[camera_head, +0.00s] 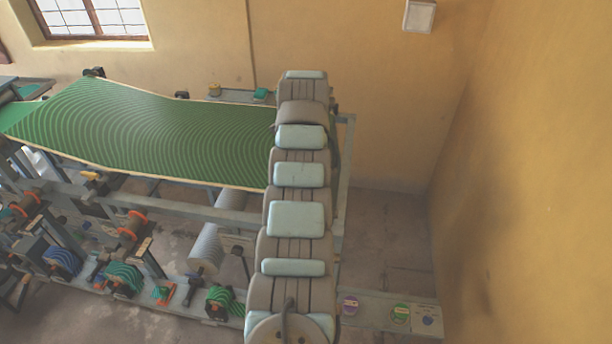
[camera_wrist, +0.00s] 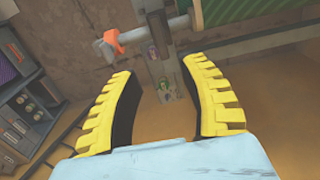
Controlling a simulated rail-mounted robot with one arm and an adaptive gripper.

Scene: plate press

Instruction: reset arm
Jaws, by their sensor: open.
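My gripper (camera_wrist: 165,112) shows in the wrist view with its two yellow-and-black fingers spread wide apart. Nothing is between the fingers. In the head view my arm stretches up the middle of the picture, and the gripper itself is hidden there. Past the fingertips in the wrist view are a grey post with small purple and green round parts (camera_wrist: 163,87) and an orange clamp-like part (camera_wrist: 111,43) on a bar. The gripper touches none of these.
The press bed (camera_head: 150,135), green with curved lines, lies left of my arm. Below it are rollers (camera_head: 207,248) and several coloured wheels. A grey ledge with buttons (camera_head: 400,314) is at the lower right. A shelf (camera_wrist: 25,105) stands left in the wrist view. Bare floor (camera_head: 385,240) lies right of my arm.

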